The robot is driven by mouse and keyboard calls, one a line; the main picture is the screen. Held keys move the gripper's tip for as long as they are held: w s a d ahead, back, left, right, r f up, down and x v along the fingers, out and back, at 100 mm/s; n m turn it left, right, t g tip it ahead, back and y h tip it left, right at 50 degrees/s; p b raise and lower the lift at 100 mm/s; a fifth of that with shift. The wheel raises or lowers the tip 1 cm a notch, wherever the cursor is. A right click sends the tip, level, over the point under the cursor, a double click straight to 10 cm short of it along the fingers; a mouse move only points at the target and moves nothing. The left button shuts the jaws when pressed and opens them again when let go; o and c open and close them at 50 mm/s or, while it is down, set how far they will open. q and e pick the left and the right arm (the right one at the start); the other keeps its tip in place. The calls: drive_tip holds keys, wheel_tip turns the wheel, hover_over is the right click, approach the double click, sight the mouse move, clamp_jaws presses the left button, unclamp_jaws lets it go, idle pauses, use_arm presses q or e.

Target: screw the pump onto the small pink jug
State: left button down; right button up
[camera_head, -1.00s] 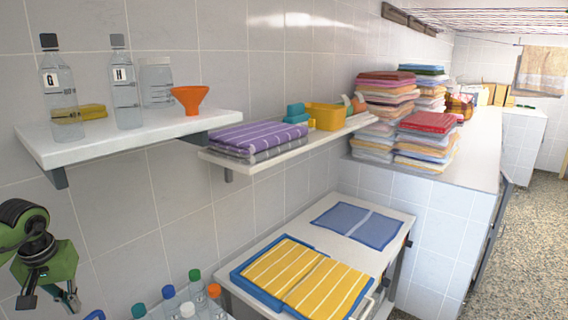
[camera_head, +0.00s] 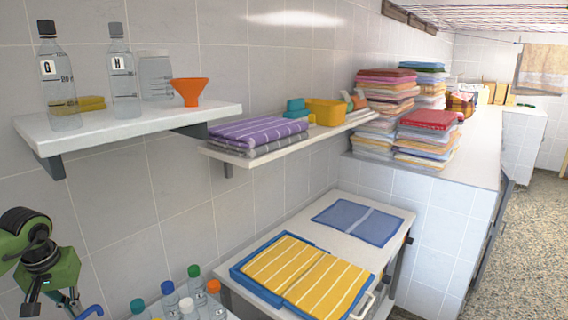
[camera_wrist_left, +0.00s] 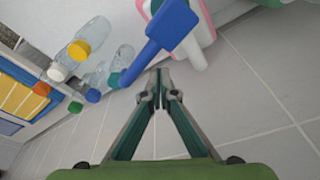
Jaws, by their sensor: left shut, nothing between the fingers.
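My left gripper (camera_head: 70,303) hangs at the lower left of the head view. In the left wrist view its two fingers (camera_wrist_left: 160,86) are closed together with nothing between them. A blue piece (camera_wrist_left: 165,32) with a flat broad end and a narrow stem lies just beyond the fingertips; it may be the pump, but I cannot be sure. Behind it is a pink and white object (camera_wrist_left: 203,30), cut by the frame's top edge; I cannot tell whether it is the small pink jug. A blue hooked piece (camera_head: 90,311) shows beside the gripper in the head view. My right gripper is not in view.
Several capped clear bottles (camera_head: 190,300) stand at the bottom edge, right of my gripper. A wall shelf (camera_head: 130,128) with bottles G and H and an orange funnel (camera_head: 189,90) is above. A table (camera_head: 345,255) with towels stands right.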

sight(89, 311)
use_arm(q)
drive_tip(key=shift+d, duration=0.15)
drive_tip(key=shift+d, duration=0.55)
drive_tip(key=shift+d, duration=0.1)
drive_tip(key=shift+d+p, duration=0.4)
drive_tip(key=shift+d, duration=0.2)
drive_tip(key=shift+s+d, duration=0.1)
drive_tip(key=shift+s+d, duration=0.2)
drive_tip(key=shift+d, duration=0.35)
